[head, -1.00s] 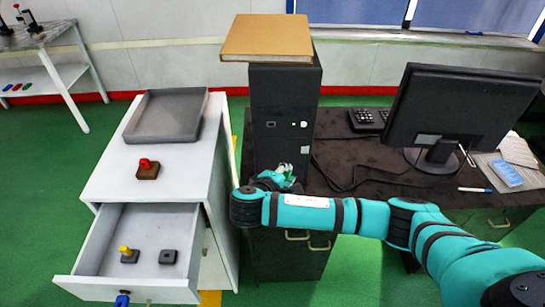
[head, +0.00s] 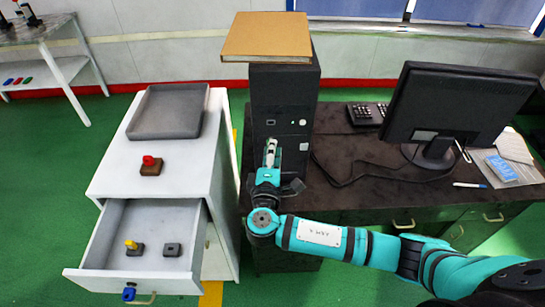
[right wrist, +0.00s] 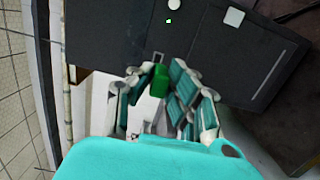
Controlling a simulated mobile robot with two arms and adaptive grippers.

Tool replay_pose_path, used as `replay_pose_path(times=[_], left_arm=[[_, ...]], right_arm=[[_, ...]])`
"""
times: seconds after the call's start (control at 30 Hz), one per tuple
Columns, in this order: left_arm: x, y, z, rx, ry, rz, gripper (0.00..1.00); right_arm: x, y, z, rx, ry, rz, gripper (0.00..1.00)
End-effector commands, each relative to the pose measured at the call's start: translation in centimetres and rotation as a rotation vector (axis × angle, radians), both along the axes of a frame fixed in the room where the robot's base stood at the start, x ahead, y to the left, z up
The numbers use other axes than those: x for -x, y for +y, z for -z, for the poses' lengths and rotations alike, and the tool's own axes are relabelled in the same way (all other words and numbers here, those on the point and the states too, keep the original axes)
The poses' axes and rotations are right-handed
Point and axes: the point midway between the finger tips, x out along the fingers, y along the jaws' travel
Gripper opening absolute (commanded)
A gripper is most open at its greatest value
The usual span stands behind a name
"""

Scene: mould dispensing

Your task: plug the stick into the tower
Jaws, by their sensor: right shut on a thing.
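The black tower (head: 283,90) stands upright on the dark desk, its front facing me. A small rectangular port (head: 271,122) is on its front panel, and it also shows in the right wrist view (right wrist: 158,56). My right gripper (head: 270,150) is in front of the tower, just below the port in the head view. It is shut on the green stick (right wrist: 158,82), which shows between the fingers in the right wrist view, close to the port. I cannot tell whether the stick touches it. The fingers hide the stick in the head view. My left gripper is not in view.
A monitor (head: 457,112) and keyboard (head: 367,114) stand to the right. A white cabinet (head: 190,160) at left has an open drawer (head: 115,284), a grey tray (head: 169,111) and a red-topped piece (head: 150,166).

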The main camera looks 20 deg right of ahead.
Motion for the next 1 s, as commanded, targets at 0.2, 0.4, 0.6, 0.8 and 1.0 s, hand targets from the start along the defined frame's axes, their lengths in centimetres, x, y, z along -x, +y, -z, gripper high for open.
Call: replay_pose_path(times=[0.2,0.4,0.6,0.8,1.0], left_arm=[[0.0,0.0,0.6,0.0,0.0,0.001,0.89],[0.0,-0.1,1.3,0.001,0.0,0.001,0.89],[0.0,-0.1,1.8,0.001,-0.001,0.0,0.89],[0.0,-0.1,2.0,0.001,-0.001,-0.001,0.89],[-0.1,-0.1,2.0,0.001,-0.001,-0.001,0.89]], right_arm=[[-1.8,-0.5,0.1,0.002,-0.001,0.002,0.01],[-3.3,-1.0,0.2,0.0,-0.001,0.003,0.01],[-4.5,-1.3,0.1,0.001,-0.001,0.002,0.01],[-5.0,-1.5,0.0,0.0,0.0,0.001,0.01],[-5.1,-1.5,0.0,0.0,0.0,0.0,0.01]])
